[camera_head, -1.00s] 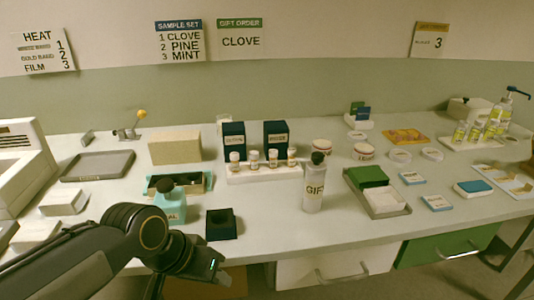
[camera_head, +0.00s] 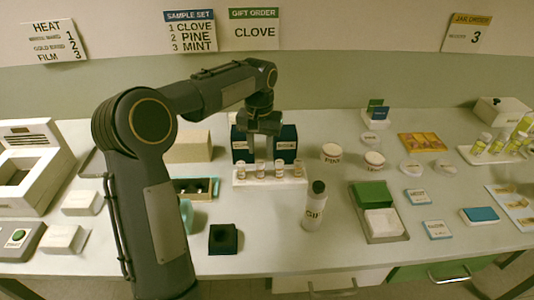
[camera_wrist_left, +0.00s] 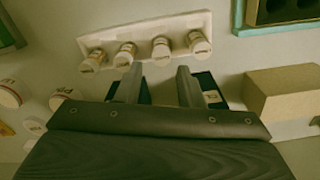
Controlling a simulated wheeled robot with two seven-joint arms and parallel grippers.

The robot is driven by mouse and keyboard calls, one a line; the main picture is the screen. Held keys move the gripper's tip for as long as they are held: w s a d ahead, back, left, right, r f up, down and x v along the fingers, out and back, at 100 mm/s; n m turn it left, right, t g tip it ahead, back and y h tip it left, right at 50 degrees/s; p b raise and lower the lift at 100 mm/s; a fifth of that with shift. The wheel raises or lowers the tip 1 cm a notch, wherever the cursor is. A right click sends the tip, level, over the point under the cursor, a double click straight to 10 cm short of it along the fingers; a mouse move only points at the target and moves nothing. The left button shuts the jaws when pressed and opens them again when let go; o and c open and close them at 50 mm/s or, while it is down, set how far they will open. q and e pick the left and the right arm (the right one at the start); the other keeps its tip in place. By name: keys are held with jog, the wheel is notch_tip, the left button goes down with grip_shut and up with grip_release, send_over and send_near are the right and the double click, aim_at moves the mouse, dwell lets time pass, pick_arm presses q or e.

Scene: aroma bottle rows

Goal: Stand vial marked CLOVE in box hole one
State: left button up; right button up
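Several small capped vials (camera_head: 279,168) stand in a row in a white rack (camera_head: 270,183); they also show in the left wrist view (camera_wrist_left: 161,50). Their labels are too small to read, so I cannot tell which is CLOVE. A teal-edged box with dark holes (camera_head: 206,187) lies left of the rack, partly hidden by my left arm; its corner shows in the left wrist view (camera_wrist_left: 285,12). My left gripper (camera_head: 258,135) is above and behind the rack. Its fingers (camera_wrist_left: 158,75) are apart with nothing between them, pointing toward the row. My right gripper is out of view.
Two dark blue boxes (camera_head: 288,140) stand behind the rack, close to the gripper. A tan block (camera_head: 193,147) is to the left. A GIFT bottle (camera_head: 315,205) and a dark square block with a hole (camera_head: 223,239) are in front. White jars (camera_head: 331,152) stand to the right.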

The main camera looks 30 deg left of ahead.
aim_at(260, 162)
pick_arm(q)
jog(key=shift+w+a+f, duration=0.1)
jog(key=shift+w+f, duration=0.2)
notch_tip(260, 162, down, 7)
jog(key=shift+a+f, duration=0.1)
jog(key=shift+f, duration=0.05)
jog(key=c, duration=0.7)
